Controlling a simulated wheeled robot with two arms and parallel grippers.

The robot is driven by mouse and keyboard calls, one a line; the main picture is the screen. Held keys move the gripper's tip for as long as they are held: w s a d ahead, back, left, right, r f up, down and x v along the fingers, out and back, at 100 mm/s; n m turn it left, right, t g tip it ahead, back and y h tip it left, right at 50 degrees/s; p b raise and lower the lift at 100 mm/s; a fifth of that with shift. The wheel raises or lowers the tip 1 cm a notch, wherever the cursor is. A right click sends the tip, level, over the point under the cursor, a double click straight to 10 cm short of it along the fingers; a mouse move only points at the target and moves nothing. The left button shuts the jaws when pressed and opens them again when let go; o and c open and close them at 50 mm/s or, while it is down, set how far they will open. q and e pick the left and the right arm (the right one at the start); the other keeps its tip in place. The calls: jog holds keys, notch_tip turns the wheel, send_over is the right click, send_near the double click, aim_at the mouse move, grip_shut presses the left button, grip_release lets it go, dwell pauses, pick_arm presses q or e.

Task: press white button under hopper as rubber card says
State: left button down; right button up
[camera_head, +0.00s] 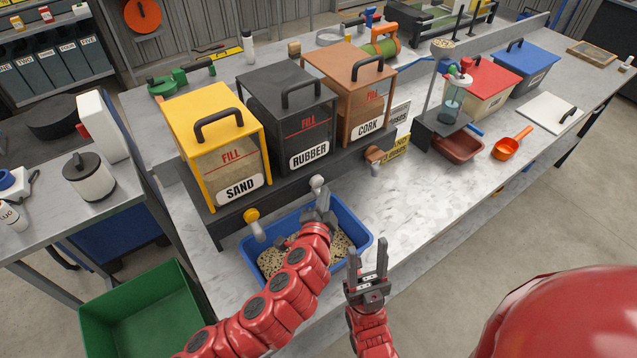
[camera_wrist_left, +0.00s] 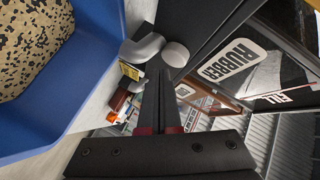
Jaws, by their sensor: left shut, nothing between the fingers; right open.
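The black hopper (camera_head: 262,95) stands between the yellow and brown ones, with a white RUBBER card (camera_head: 309,154) on its front. The card also shows in the wrist view (camera_wrist_left: 228,62). Under this hopper is a round white button (camera_head: 317,181), seen close up in the wrist view (camera_wrist_left: 176,54) beside a grey spout (camera_wrist_left: 146,47). My left gripper (camera_head: 325,204) is shut and empty just below the button. In the wrist view its fingertips (camera_wrist_left: 158,68) are close to the button; I cannot tell if they touch. My right gripper (camera_head: 367,262) is open and empty, right of the blue bin.
A blue bin (camera_head: 361,238) with speckled granules sits below my left gripper. The brown CORK hopper (camera_head: 327,68) is to the right. A green crate (camera_head: 110,291) stands front left.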

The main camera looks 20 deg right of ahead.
pick_arm(q)
jog(key=shift+w, duration=0.1)
dwell(0.7)
jog(key=shift+w+a, duration=0.1)
jog(key=shift+w, duration=0.2)
jog(key=shift+w+a, duration=0.25)
jog(key=shift+w, duration=0.3)
dwell(0.8)
dwell(0.6)
jog(key=shift+s+d+b, duration=0.35)
jog(key=shift+s+b, duration=0.2)
jog(key=shift+s, duration=0.35)
jog(key=shift+s, duration=0.1)
jog(key=s+b, duration=0.1)
jog(key=s+d+b, duration=0.1)
jog(key=s, duration=0.1)
jog(key=s+b, duration=0.1)
jog(key=shift+s+d, duration=0.3)
jog(key=shift+d, duration=0.1)
